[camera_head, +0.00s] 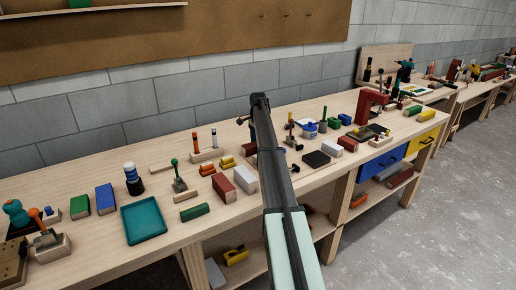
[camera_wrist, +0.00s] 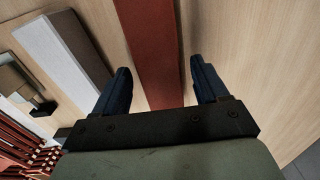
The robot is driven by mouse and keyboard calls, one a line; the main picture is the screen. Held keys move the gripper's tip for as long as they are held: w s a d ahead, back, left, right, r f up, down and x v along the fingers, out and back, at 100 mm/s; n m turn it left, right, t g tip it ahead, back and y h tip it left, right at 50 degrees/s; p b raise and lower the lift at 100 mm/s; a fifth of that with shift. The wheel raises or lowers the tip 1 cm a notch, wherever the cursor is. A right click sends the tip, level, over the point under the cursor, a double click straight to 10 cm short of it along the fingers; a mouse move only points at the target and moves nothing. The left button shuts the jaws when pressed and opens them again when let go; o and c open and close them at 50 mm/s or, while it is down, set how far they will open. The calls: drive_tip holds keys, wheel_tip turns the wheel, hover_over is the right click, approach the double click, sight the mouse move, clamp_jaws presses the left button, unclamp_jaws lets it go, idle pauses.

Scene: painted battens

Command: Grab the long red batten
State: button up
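The long red batten (camera_wrist: 157,50) runs from the top edge of the wrist view down between the two fingers of my gripper (camera_wrist: 160,85). It seems to lie on the pale wooden surface. The dark blue fingers are spread apart, one on each side of it, with a gap on both sides. The batten's near end is hidden behind the dark gripper bar, and its far end is out of the view. In the head view my arm crosses the middle of the bench and hides much there; I cannot make out the fingers or this batten clearly.
A white and grey block (camera_wrist: 60,55) lies left of the batten in the wrist view.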

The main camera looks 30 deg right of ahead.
drive_tip(key=c, duration=1.1)
drive_tip(key=shift+r, duration=0.1)
